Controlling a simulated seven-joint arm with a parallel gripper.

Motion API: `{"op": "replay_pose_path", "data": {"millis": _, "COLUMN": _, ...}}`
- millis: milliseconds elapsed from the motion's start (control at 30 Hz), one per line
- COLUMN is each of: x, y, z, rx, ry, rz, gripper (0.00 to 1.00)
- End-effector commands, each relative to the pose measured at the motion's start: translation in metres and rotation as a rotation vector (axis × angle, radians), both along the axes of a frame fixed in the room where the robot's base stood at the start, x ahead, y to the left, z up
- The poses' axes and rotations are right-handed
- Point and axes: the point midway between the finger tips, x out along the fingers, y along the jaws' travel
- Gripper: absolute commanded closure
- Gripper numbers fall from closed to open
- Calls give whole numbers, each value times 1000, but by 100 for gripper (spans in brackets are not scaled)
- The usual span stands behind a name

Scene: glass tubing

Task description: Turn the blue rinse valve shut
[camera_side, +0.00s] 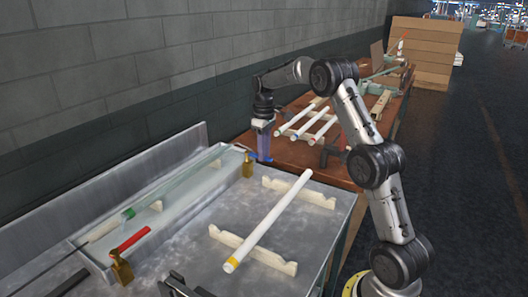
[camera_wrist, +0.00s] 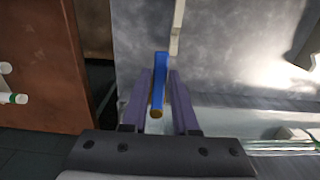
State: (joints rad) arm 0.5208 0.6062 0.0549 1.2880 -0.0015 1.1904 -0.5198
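The blue rinse valve handle (camera_wrist: 161,78) is a straight bar in the wrist view, with a brass-coloured end (camera_wrist: 156,113) toward my gripper. My gripper (camera_wrist: 160,95) is open, with one purple-grey finger on each side of the handle and narrow gaps showing. In the side view my gripper (camera_side: 264,156) points down at the bench's far corner, beside the brass valve body (camera_side: 248,169). Only a little of the blue handle shows there, and its exact angle is hard to tell.
A red-handled valve (camera_side: 133,240) stands at the trough's near end. The long trough (camera_side: 190,200) runs along the wall side. A white tube with a yellow band (camera_side: 270,220) lies on two pale cradles. A brown table (camera_side: 290,155) with more tubes stands behind.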

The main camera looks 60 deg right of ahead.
Motion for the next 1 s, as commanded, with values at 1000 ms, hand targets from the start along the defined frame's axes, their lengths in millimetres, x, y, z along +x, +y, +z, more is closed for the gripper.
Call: {"op": "replay_pose_path", "data": {"millis": 1000, "x": 0, "y": 0, "z": 1, "rx": -1, "ry": -1, "rz": 0, "gripper": 100}}
